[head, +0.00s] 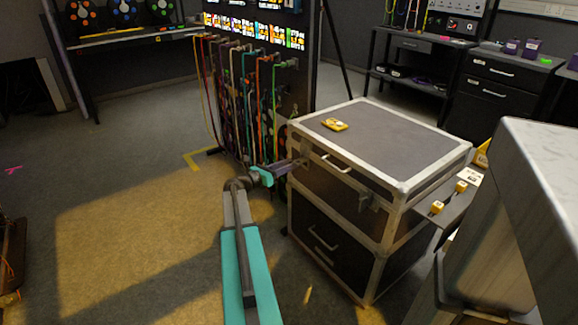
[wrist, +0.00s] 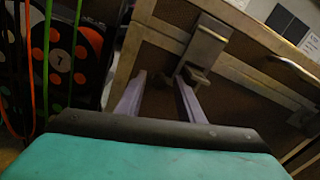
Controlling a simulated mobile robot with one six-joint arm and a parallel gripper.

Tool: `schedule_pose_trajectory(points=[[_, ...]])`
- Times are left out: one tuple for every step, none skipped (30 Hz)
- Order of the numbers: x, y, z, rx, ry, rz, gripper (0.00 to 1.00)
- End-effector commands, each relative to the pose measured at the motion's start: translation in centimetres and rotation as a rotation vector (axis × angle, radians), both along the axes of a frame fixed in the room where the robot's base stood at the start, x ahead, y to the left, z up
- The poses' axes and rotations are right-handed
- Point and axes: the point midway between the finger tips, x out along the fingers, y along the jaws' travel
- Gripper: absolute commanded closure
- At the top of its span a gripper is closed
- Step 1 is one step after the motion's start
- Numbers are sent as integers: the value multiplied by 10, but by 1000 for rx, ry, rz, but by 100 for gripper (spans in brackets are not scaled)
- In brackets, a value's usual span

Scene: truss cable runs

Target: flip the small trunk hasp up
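The trunk (head: 345,205) is a dark case with metal edges and a grey lid. In the wrist view a metal hasp (wrist: 203,48) hangs down across the seam on its front, its lower end sticking out. My gripper (head: 292,164) is at the trunk's left front edge. In the wrist view my gripper (wrist: 160,78) is open, with two pale purple fingers and nothing clearly held. The hasp's lower end is just beyond the right fingertip; I cannot tell whether they touch. Another latch (head: 368,195) sits further right on the front.
A handle (head: 335,163) is on the trunk's front, and a yellow device (head: 334,124) lies on the lid. Hanging coloured cables (head: 245,95) stand close behind my gripper. A side shelf (head: 445,205) is at the right. The floor at the left (head: 130,220) is clear.

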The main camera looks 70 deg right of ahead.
Motion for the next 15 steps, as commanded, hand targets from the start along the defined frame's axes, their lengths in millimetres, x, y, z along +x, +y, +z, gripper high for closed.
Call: schedule_pose_trajectory(points=[[0,-1,0,0,0,0,65],[0,-1,0,0,0,0,65],[0,-1,0,0,0,0,65],[0,0,0,0,0,0,65],[0,0,0,0,0,0,65],[0,0,0,0,0,0,65],[0,0,0,0,0,0,65],[0,0,0,0,0,0,67],[0,0,0,0,0,0,74],[0,0,0,0,0,0,79],[0,0,0,0,0,0,84],[0,0,0,0,0,0,91],[0,0,0,0,0,0,96],[0,0,0,0,0,-1,100],[0,0,0,0,0,-1,100]])
